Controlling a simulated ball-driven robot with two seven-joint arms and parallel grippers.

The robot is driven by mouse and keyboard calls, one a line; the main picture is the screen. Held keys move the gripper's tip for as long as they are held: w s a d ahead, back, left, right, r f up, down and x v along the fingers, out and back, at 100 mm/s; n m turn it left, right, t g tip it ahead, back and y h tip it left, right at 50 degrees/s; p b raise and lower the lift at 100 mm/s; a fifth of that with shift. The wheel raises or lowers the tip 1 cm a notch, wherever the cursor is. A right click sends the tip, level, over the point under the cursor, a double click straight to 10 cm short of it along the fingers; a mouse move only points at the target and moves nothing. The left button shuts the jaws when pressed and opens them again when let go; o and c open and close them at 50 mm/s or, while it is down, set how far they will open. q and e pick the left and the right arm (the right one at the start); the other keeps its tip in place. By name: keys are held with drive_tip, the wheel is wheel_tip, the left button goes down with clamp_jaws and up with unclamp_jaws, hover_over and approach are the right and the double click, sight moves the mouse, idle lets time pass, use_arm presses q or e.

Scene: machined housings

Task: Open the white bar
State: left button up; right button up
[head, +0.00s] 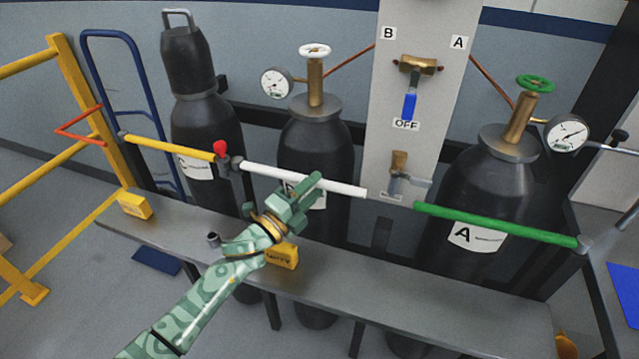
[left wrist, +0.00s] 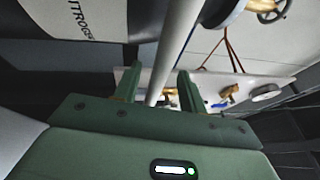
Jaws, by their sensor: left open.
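The white bar (head: 300,178) runs almost level across the front of the middle gas cylinder, from a joint beside a red knob (head: 221,148) to a free end left of the green bar (head: 490,224). My left gripper (head: 305,193) is just in front of the bar's middle part. In the left wrist view the white bar (left wrist: 178,45) passes between the two open green fingers (left wrist: 155,88). I cannot tell whether either finger touches it. My right gripper is not in view.
A yellow bar (head: 172,149) continues left of the red knob. Dark gas cylinders (head: 485,190) stand behind a grey bench (head: 400,285). Yellow tags (head: 135,205) sit on the bench. A yellow railing (head: 88,110) stands at the left.

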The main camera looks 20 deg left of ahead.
use_arm(q)
drive_tip(key=shift+x, duration=1.3)
clamp_jaws()
drive_tip(key=shift+s, duration=0.1)
